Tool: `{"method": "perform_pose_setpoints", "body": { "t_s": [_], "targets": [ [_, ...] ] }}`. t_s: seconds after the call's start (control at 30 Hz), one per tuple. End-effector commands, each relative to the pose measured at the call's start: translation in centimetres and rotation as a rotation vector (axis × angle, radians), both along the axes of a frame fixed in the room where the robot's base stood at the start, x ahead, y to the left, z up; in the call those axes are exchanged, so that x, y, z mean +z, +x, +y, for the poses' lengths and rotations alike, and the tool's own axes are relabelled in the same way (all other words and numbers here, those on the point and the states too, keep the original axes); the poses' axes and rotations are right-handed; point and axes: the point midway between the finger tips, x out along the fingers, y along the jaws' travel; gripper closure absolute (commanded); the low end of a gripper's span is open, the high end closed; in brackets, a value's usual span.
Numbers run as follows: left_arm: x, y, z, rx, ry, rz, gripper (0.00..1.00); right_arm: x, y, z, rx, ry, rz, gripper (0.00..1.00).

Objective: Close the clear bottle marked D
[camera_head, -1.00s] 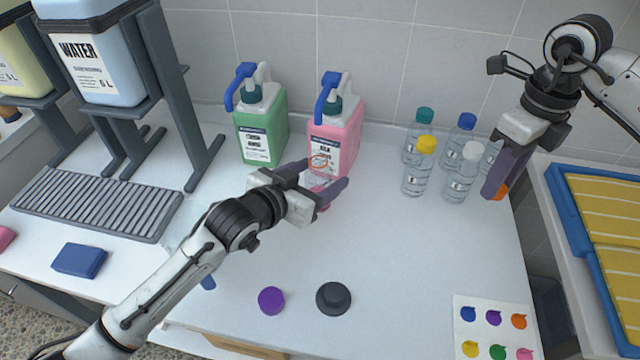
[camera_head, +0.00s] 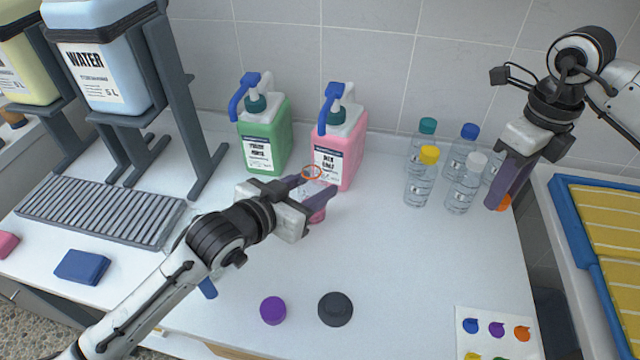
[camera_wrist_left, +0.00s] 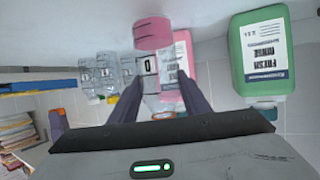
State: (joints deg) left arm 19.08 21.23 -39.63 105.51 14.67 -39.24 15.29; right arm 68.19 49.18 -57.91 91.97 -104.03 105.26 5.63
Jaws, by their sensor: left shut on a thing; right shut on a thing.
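The clear bottle (camera_head: 316,207) has pink liquid in its base and an orange ring at its open top. My left gripper (camera_head: 318,187) is shut on it and holds it upright in front of the pink jug. In the left wrist view the bottle (camera_wrist_left: 151,68) is upside down between the fingers; its label bears a dark letter that looks like a D. My right gripper (camera_head: 505,199) is at the right, near the clear bottles, with its fingers pointing down. It is shut on an orange cap (camera_head: 504,203), partly hidden by the fingers.
Clear bottles with teal (camera_head: 428,126), blue (camera_head: 469,131), yellow (camera_head: 429,155) and white caps (camera_head: 476,160) stand close to my right gripper. Green (camera_head: 264,140) and pink pump jugs (camera_head: 341,150) stand behind my left. A purple cap (camera_head: 272,310) and dark disc (camera_head: 335,309) lie in front. The counter's middle is clear.

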Motion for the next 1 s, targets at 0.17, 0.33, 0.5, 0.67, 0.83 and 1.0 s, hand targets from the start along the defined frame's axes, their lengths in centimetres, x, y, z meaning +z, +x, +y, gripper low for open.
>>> {"method": "perform_pose_setpoints", "body": {
  "t_s": [0.17,0.33,0.5,0.67,0.83,1.0],
  "targets": [
    [1.9,-3.1,2.0,-0.002,0.001,-0.001,0.85,0.3,0.0,0.0,0.0,0.0,0.0,0.92],
    [3.5,-5.7,3.8,-0.002,0.002,0.0,0.85,0.3,0.0,0.0,0.0,0.0,0.0,0.92],
    [4.8,-7.7,5.2,0.0,0.001,0.0,0.85,0.4,0.0,0.0,0.0,0.0,0.0,0.92],
    [5.4,-8.8,5.9,-0.001,0.0,0.001,0.85,0.4,0.0,0.0,0.0,0.0,0.0,0.92],
    [5.7,-9.1,6.1,-0.001,0.0,0.0,0.85,0.4,0.0,0.0,0.0,0.0,0.0,0.92],
    [5.7,-9.1,6.1,-0.001,-0.001,-0.001,0.85,0.4,0.0,0.0,0.0,0.0,0.0,0.92]
  ]
}}
